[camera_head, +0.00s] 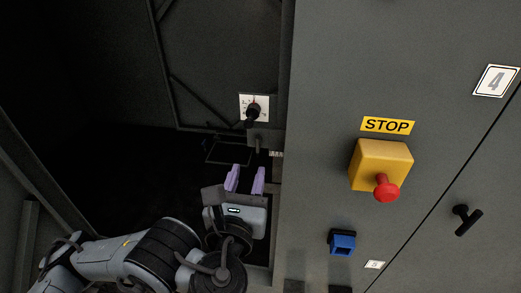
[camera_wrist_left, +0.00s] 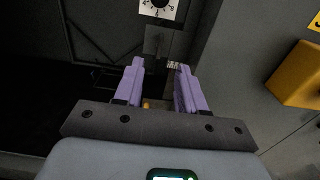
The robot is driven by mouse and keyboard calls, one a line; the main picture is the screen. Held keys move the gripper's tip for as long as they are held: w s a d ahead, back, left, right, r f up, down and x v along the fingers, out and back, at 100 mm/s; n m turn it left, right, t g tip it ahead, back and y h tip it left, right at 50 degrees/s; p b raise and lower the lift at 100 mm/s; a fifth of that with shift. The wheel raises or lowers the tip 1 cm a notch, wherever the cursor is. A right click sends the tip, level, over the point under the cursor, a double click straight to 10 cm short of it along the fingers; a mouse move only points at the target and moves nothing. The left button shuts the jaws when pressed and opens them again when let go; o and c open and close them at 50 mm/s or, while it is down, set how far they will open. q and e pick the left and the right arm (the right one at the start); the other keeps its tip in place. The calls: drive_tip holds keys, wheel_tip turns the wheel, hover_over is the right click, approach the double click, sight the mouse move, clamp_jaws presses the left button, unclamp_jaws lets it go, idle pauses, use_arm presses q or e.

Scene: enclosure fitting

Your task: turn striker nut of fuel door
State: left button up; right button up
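My left gripper (camera_head: 246,174) is open, its two purple fingers apart and pointing up toward the back of the dark enclosure opening. It also shows in the left wrist view (camera_wrist_left: 160,67). A small grey bracket (camera_head: 265,138) with a short dark post (camera_head: 257,146) sits just beyond the fingertips, below the dial plate. In the left wrist view the bracket (camera_wrist_left: 158,42) is ahead of the fingertips, roughly between them. I cannot tell for certain which part is the striker nut or the fuel door. My right gripper is not in view.
A black knob on a white dial plate (camera_head: 254,107) is above the bracket. Right of the opening, the grey front carries a yellow STOP box (camera_head: 380,165) with a red button (camera_head: 387,188), a blue part (camera_head: 342,244) and a black handle (camera_head: 467,221). Dark free space lies left of my gripper.

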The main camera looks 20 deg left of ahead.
sight(257, 143)
use_arm(q)
drive_tip(key=w+b, duration=0.1)
drive_tip(key=w, duration=0.1)
drive_tip(key=w+a, duration=0.1)
drive_tip(key=w, duration=0.2)
drive_tip(key=w+b, duration=0.1)
drive_tip(key=w, duration=0.2)
drive_tip(key=shift+a+b, duration=0.25)
drive_tip(key=shift+b, duration=0.1)
drive_tip(key=shift+w+a+r+b, duration=0.15)
drive_tip(key=shift+w+b, duration=0.35)
drive_tip(key=shift+w, duration=0.6)
drive_tip(key=shift+c, duration=0.3)
clamp_jaws()
